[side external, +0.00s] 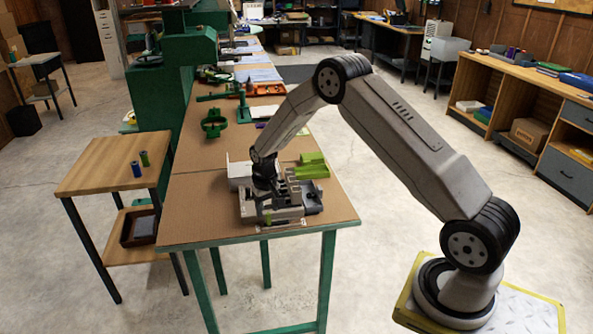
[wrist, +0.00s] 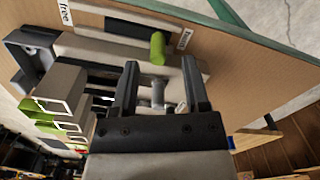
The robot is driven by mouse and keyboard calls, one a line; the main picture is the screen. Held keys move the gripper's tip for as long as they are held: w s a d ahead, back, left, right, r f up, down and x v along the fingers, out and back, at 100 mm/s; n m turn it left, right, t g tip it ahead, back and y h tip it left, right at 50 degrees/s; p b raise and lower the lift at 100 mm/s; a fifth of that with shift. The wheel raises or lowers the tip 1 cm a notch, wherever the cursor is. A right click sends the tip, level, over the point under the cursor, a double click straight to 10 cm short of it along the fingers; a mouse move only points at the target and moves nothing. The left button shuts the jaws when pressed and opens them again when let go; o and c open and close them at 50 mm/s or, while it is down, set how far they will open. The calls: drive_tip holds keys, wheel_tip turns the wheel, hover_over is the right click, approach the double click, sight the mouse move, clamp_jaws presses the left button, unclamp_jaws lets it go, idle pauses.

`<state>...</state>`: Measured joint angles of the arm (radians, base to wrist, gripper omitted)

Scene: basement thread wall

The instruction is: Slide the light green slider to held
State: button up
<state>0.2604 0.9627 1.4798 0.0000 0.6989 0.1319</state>
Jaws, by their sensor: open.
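The light green slider (wrist: 158,47) is a rounded upright knob on a grey fixture, beside a dark strip. In the wrist view it is near the right-hand label (wrist: 184,39), whose word is too small to read surely. A label reading "free" (wrist: 66,12) is at the far left end. My gripper (wrist: 160,72) is open, its two dark fingers apart with the slider beyond and between their tips; I cannot tell whether they touch it. In the side view my gripper (side external: 266,184) is low over the fixture (side external: 288,213), hiding part of it.
Light green and grey box-like parts (wrist: 52,118) are left of my fingers in the wrist view. Light green parts (side external: 313,166) lie behind the fixture. The brown bench top (side external: 200,215) is clear at left. A side table (side external: 105,165) holds two small cylinders.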

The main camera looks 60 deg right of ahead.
sight(267, 213)
drive_tip(key=shift+r, duration=1.8)
drive_tip(key=shift+r, duration=0.15)
drive_tip(key=shift+r, duration=1.85)
